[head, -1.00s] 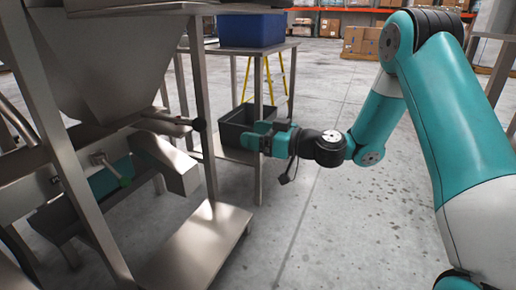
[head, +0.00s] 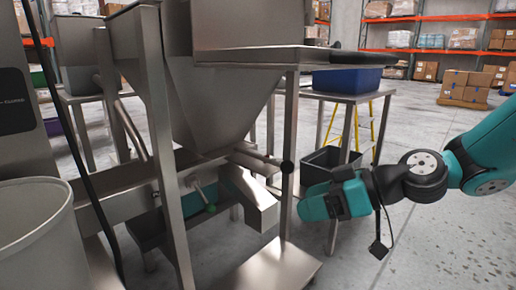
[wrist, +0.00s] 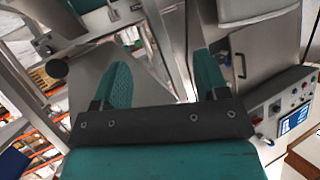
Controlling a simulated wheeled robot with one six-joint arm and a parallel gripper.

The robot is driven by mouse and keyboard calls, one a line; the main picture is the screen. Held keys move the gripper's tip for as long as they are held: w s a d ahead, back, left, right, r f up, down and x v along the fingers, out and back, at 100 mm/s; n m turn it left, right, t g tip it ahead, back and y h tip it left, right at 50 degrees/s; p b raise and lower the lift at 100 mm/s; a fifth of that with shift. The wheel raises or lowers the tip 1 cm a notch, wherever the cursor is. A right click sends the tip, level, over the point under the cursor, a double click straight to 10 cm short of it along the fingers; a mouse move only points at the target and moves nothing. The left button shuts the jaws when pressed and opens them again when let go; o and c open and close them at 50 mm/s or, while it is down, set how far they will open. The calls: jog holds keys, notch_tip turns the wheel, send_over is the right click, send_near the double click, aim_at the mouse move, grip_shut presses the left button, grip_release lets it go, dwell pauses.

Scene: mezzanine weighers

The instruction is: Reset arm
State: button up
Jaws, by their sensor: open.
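My gripper (head: 318,203) is a teal and black end on my teal arm. In the head view it is at the right of centre, in front of the dark bin and just right of the weigher's metal chute. In the wrist view my gripper (wrist: 165,90) shows two teal fingers spread wide apart, with nothing between them. Beyond the fingers are metal panels and frame parts of the machine. I cannot tell how close the fingertips are to the metal.
The steel weigher hopper (head: 215,105) on its frame fills the middle. A dark bin (head: 325,165) stands under a table with a blue tub (head: 347,80). A pale round bin (head: 38,235) is at lower left. A control panel (wrist: 290,115) shows at right in the wrist view. Floor at right is clear.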

jog(key=s+d+r+m+g+h+p, duration=0.2)
jog(key=s+h, duration=0.2)
jog(key=s, duration=0.6)
jog(key=s+d+r+m+g+h+p, duration=0.15)
jog(key=s+h, duration=0.25)
jog(key=s, duration=0.6)
notch_tip(320, 180, up, 38)
jog(key=m+p, duration=0.1)
jog(key=p, duration=3.6)
jog(key=shift+d+g+p, duration=0.2)
jog(key=shift+g+p, duration=0.1)
jog(key=shift+g, duration=0.05)
jog(key=shift+c, duration=0.4)
